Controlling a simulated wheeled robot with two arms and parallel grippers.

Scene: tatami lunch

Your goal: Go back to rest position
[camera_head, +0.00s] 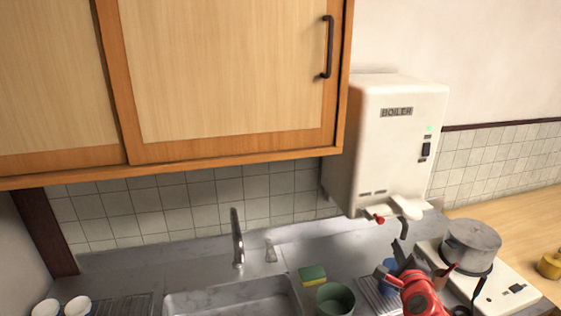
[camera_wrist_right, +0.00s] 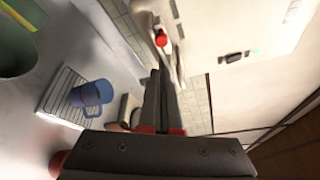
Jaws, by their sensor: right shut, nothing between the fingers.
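My right gripper (camera_head: 404,266) is in the lower right of the head view, red and dark grey, in front of the boiler (camera_head: 394,140) and above the counter. In the right wrist view its two dark fingers (camera_wrist_right: 163,100) are together with nothing between them. A blue mug (camera_wrist_right: 92,93) stands on a ribbed rack (camera_wrist_right: 62,85), apart from the fingers. In the head view the gripper partly hides the mug (camera_head: 388,285). My left gripper is not in view.
A grey pot (camera_head: 471,245) stands on a white stove (camera_head: 512,291) at right. A green bowl (camera_head: 335,299) and sponge (camera_head: 313,274) are beside the sink (camera_head: 230,296). White cups (camera_head: 77,306) are at lower left. A wooden cabinet (camera_head: 220,70) overhangs the counter.

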